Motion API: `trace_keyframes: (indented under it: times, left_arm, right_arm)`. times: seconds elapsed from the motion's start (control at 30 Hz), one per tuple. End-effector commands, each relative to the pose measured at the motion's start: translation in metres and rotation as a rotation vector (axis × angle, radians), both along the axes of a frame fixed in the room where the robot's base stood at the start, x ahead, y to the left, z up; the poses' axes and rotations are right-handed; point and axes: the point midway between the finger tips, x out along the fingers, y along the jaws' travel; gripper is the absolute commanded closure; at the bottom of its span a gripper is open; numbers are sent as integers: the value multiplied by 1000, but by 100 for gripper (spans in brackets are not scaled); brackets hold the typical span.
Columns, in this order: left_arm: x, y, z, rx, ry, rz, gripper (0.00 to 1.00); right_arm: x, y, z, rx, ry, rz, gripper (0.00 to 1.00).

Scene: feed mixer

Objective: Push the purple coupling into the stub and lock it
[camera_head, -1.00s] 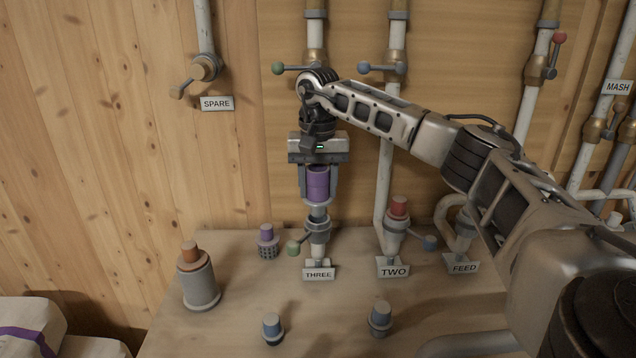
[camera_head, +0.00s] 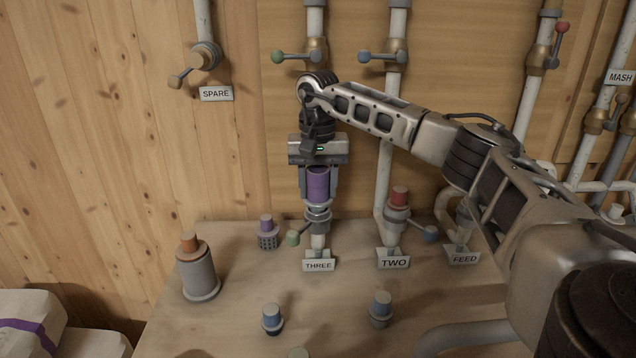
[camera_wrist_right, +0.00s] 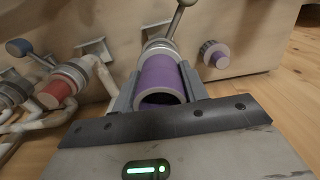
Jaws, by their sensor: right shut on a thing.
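The purple coupling (camera_head: 318,184) is upright between the fingers of my right gripper (camera_head: 318,199), which is shut on it. It also shows in the right wrist view (camera_wrist_right: 163,75). The coupling's grey lower end meets the collar of the stub (camera_head: 318,226) behind the THREE label (camera_head: 318,265). I cannot tell how deep it sits in the stub. The stub has a lever with a green ball (camera_head: 293,238) pointing out to the left. The lever's ball also shows in the wrist view (camera_wrist_right: 187,3). My left gripper is not in view.
A red-topped coupling (camera_head: 399,198) stands on the stub TWO, right of mine. My right arm covers the right side.

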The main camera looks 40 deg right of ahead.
Motion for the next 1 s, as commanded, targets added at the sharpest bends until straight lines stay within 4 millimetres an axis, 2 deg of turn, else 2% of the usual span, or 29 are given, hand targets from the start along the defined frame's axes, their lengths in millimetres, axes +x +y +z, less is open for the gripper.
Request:
trace_keyframes:
  times: [0.63,0.67,0.73,1.0]
  left_arm:
    - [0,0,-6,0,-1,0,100]
    - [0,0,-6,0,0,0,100]
    - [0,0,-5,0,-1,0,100]
    - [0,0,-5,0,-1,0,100]
  right_arm:
    - [0,0,-16,0,-1,0,86]
    - [0,0,-15,0,-1,0,51]
    - [0,0,-15,1,-1,0,31]
    - [0,0,-16,0,1,0,31]
